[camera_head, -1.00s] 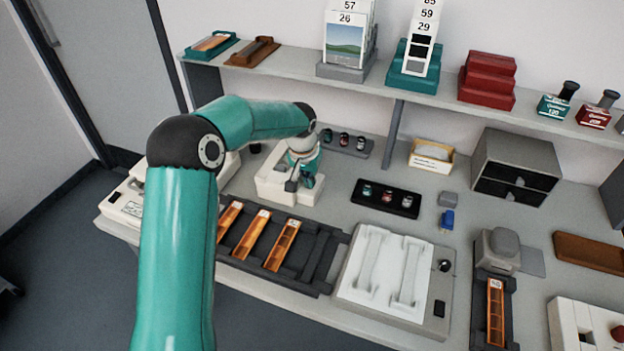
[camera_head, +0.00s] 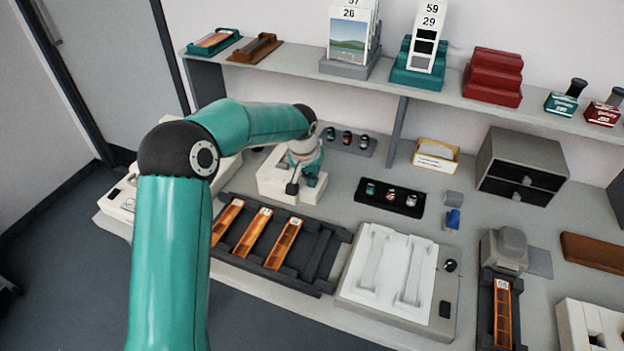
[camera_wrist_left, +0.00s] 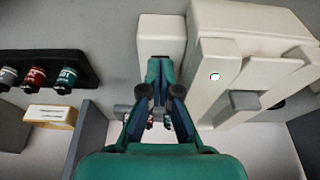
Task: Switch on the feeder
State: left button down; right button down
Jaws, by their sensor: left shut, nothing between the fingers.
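A white device with a raised block, which I take to be the feeder (camera_head: 275,186), stands on the bench behind the rack of orange strips. My left gripper (camera_head: 293,187) is at its front, pointing down, shut and empty. In the left wrist view the closed fingertips (camera_wrist_left: 160,66) are over a pale block of the white device (camera_wrist_left: 205,45). I cannot tell whether the fingertips touch anything. My right gripper is not in view.
A rack with orange strips (camera_head: 325,254) lies in front of the device. A black tray of small canisters (camera_head: 389,198) and a light panel (camera_head: 392,266) are to the right. A shelf (camera_head: 440,92) with card stands runs above the bench at the back.

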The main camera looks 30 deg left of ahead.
pick_arm(q)
jog(key=shift+w+a+r+p, duration=0.1)
jog(key=shift+w+r+p, duration=0.2)
jog(key=shift+w+p, duration=0.3)
jog(key=shift+r+p, duration=0.35)
jog(key=shift+r, duration=0.25)
jog(key=p+v, duration=0.2)
jog(key=v, duration=0.1)
jog(key=shift+w+a, duration=0.1)
jog(key=shift+w, duration=0.25)
jog(key=s+b+v, duration=0.2)
jog(key=v, duration=0.7)
jog(key=shift+d, duration=0.3)
